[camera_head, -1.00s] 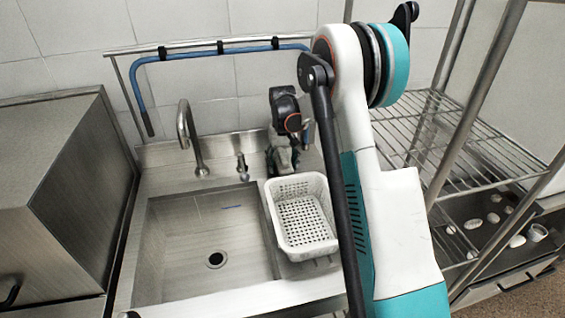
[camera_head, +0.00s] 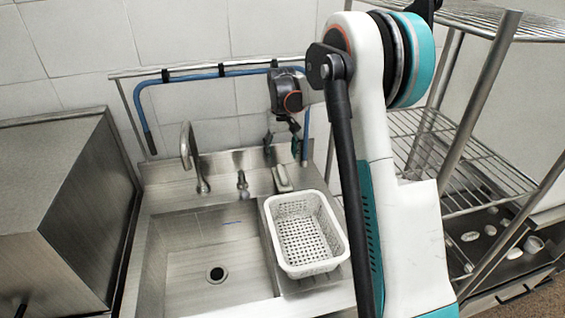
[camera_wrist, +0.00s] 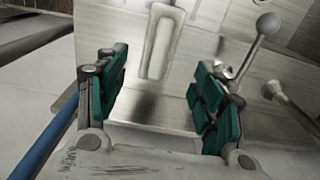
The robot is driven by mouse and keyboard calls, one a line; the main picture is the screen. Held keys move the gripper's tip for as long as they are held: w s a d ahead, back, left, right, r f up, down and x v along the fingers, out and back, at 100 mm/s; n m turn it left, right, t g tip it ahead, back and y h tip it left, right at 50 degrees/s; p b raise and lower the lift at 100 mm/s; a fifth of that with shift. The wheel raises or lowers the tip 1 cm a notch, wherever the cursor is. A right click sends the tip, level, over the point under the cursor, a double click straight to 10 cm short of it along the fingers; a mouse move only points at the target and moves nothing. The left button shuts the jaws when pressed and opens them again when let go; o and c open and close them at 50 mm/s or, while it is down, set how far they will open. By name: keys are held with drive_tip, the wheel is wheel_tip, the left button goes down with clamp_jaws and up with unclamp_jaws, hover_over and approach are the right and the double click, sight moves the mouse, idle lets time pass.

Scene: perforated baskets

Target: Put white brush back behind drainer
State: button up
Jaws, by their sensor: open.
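The white perforated basket, taken as the drainer (camera_head: 262,232), stands on the right part of the sink counter and looks empty. A pale, long object, likely the white brush (camera_head: 282,178), is just behind the basket near the back ledge. It also shows in the wrist view (camera_wrist: 163,42), pale and elongated, beyond my fingers and apart from them. My gripper (camera_head: 286,147) hangs above and behind the basket, over the brush. In the wrist view my gripper (camera_wrist: 162,92) has its two green fingers wide apart with nothing between them.
The sink basin (camera_head: 185,255) with its drain is left of the basket. A curved faucet (camera_head: 190,155) and a smaller tap (camera_head: 242,183) stand behind it. A blue hose (camera_head: 225,77) hangs on the wall rail close to my gripper. A wire shelf (camera_head: 465,170) stands to the right.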

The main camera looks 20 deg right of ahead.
drive_tip(key=s+a+r+n+t, duration=0.1)
drive_tip(key=s+a+r+t, duration=0.1)
drive_tip(key=s+a+r, duration=0.4)
drive_tip(key=s+a+r+t, duration=0.1)
drive_tip(key=s+a+r, duration=0.2)
drive_tip(key=s+r, duration=0.6)
drive_tip(key=s+a+f+t, duration=0.2)
drive_tip(key=s, duration=0.8)
drive_tip(key=s+a+f+n+t, duration=0.1)
drive_tip(key=s+a+t, duration=0.1)
drive_tip(key=s, duration=0.8)
drive_tip(key=shift+a+f, duration=0.4)
drive_tip(key=shift+a, duration=0.35)
